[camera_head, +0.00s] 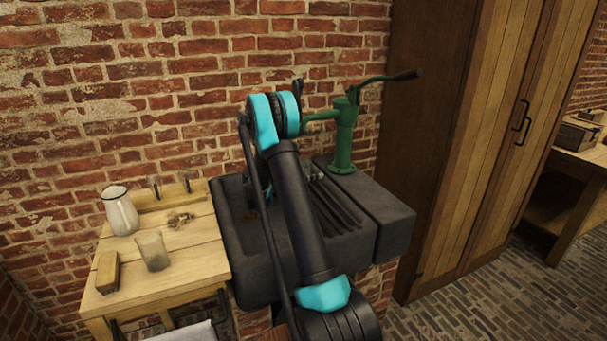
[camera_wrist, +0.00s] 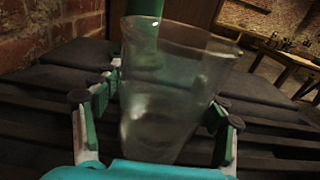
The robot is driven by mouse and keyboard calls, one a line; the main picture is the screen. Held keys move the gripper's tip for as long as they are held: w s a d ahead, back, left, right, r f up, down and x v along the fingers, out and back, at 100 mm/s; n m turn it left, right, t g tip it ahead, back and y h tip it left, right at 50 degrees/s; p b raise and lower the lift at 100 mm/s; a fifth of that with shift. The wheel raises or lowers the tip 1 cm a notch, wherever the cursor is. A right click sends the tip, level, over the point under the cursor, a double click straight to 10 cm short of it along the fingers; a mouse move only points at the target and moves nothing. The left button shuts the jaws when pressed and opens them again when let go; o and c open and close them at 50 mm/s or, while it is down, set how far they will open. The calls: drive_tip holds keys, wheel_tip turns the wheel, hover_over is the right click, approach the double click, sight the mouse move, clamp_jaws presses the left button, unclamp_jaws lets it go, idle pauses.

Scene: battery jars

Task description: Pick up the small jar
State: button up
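A clear glass jar (camera_wrist: 165,95), wider at its rim than at its base, fills the middle of the wrist view. It shows slightly tilted there. My gripper (camera_wrist: 160,110) has one green-padded finger on each side of it. The right finger overlaps or lies close to the jar's side, and a narrow gap seems to show at the left. I cannot tell whether the pads press on the glass. In the head view my arm hides the gripper and this jar. Another small glass jar (camera_head: 152,250) stands on the wooden table.
The dark sink (camera_head: 245,250) with a ribbed drainer (camera_head: 335,205) lies under my arm. A green hand pump (camera_head: 344,135) stands behind it. A white jug (camera_head: 120,211) and a brush (camera_head: 107,272) are on the wooden table (camera_head: 190,262). A tall wooden cupboard (camera_head: 470,150) stands right.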

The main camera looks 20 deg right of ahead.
drive_tip(key=c, duration=1.3)
drive_tip(key=shift+c, duration=0.5)
clamp_jaws()
drive_tip(key=shift+r, duration=0.1)
drive_tip(key=shift+r, duration=3.5)
drive_tip(key=s, duration=1.9)
drive_tip(key=shift+s+d, duration=0.3)
drive_tip(key=shift+s, duration=0.05)
drive_tip(key=shift+s+f, duration=0.1)
